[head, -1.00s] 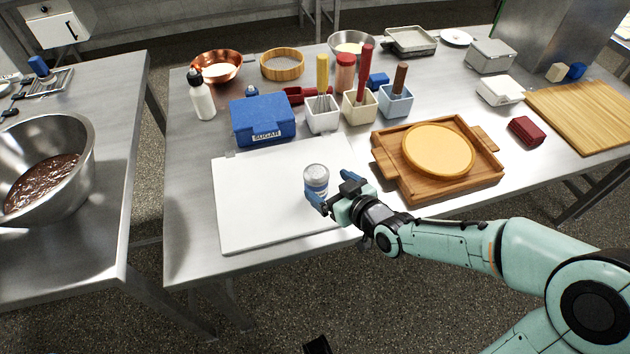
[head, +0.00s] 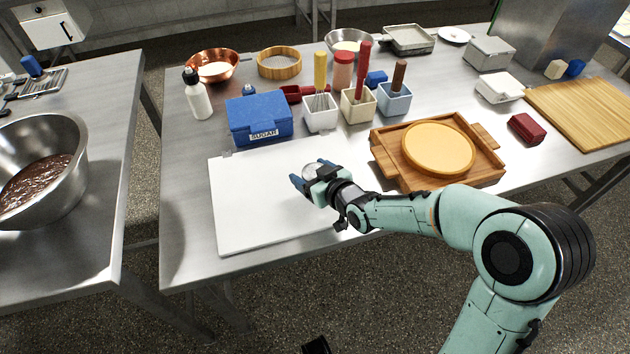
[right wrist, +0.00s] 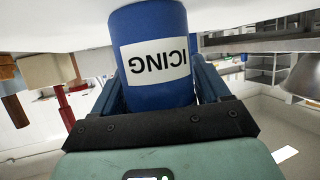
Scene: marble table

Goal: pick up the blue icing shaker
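The blue icing shaker (right wrist: 160,80) fills the upper middle of the right wrist view, with a white label reading ICING upside down. In the head view its pale round top (head: 310,171) shows at the right part of the white board (head: 245,205), and my gripper hides most of its body. My right gripper (head: 308,174) has one blue finger on each side of the shaker. Both fingers are close to its sides in the right wrist view; I cannot tell whether they press on it. My left gripper is not recognisable in these frames.
A blue sugar box (head: 259,117) and utensil holders (head: 320,117) stand behind the board. A wooden tray (head: 385,163) with a round tan disc is to the right. A white bottle (head: 199,98) stands back left. The board's left part is clear.

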